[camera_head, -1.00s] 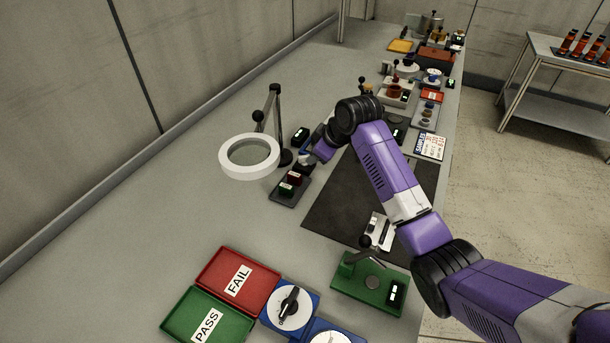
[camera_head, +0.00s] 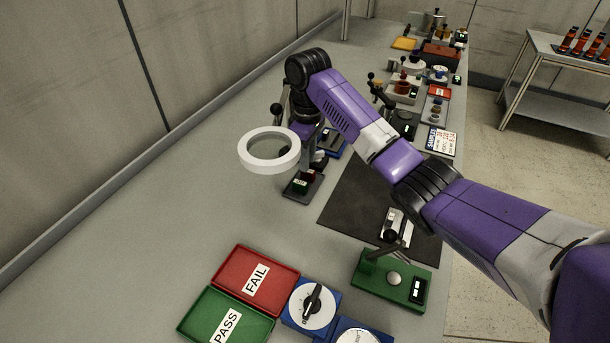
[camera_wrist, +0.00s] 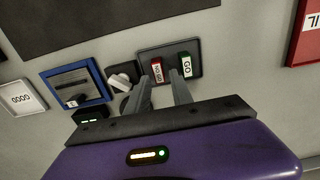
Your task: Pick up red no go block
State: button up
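The red NO GO block (camera_wrist: 157,70) stands beside the green GO block (camera_wrist: 186,66) on a dark grey tray (camera_wrist: 170,50) in the wrist view. In the head view the red block (camera_head: 310,174) and the green block (camera_head: 299,186) are small, on the tray near the magnifier ring. My gripper (camera_wrist: 160,80) is open, with its two fingers pointing toward the red block and one to either side of it in the picture. I cannot tell whether the fingers touch it. In the head view my gripper is partly hidden behind the ring and my wrist.
A white magnifier ring (camera_head: 269,150) on a stand is close to my wrist. A blue-framed fixture (camera_wrist: 75,88) and a white block on a black piece (camera_wrist: 123,77) are beside the tray. A dark mat (camera_head: 350,200) and red FAIL tray (camera_head: 254,278) are nearby.

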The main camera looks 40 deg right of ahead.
aim_at(308, 175)
notch_tip(308, 175, down, 5)
jog(key=shift+d+p, duration=0.15)
jog(key=shift+p, duration=0.15)
jog(key=shift+c, duration=0.2)
grip_shut()
